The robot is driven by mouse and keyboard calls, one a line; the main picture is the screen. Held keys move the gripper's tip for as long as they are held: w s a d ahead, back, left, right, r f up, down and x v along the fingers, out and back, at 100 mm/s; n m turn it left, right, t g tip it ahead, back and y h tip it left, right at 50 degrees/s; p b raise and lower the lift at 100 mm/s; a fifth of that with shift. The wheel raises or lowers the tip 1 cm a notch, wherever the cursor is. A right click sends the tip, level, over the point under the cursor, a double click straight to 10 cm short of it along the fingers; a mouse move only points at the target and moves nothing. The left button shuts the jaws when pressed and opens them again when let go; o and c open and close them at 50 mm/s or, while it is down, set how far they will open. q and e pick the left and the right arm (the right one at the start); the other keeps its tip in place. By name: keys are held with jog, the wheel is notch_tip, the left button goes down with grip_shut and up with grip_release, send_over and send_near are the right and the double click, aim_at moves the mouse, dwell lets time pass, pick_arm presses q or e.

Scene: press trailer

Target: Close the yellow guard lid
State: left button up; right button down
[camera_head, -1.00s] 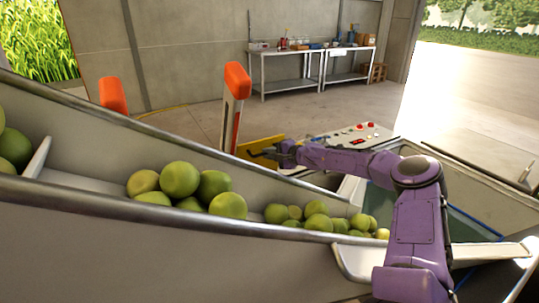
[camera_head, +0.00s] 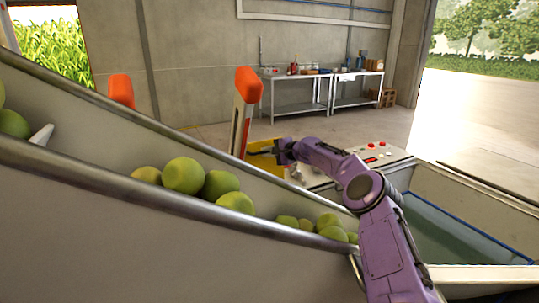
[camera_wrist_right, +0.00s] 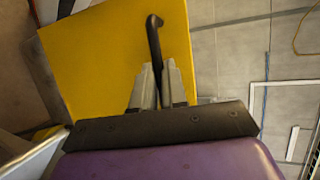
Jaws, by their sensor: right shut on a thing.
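The yellow guard lid (camera_head: 262,146) shows beyond the metal chute in the head view, partly hidden by the chute wall and my right gripper. In the right wrist view the lid (camera_wrist_right: 110,50) is a flat yellow panel with a black bar handle (camera_wrist_right: 154,38). My right gripper (camera_head: 277,151) is at the lid, and its grey fingers (camera_wrist_right: 158,85) are closed around the lower part of the handle. How far the lid stands open is hard to tell. My left gripper is not in view.
The metal chute (camera_head: 110,188) with several green fruits (camera_head: 184,176) slopes across the front. An orange-topped post (camera_head: 247,86) stands left of the lid. A control panel (camera_head: 375,153) with red buttons and an open tank (camera_head: 460,222) lie to the right. Benches (camera_head: 297,92) stand far back.

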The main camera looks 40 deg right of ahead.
jog(key=c, duration=1.2)
grip_release()
jog(key=shift+a+r, duration=0.1)
jog(key=shift+r, duration=0.05)
jog(key=shift+a+r, duration=0.1)
jog(key=shift+s, duration=0.1)
jog(key=v, duration=1)
jog(key=shift+s+r, duration=0.1)
jog(key=shift+s, duration=0.1)
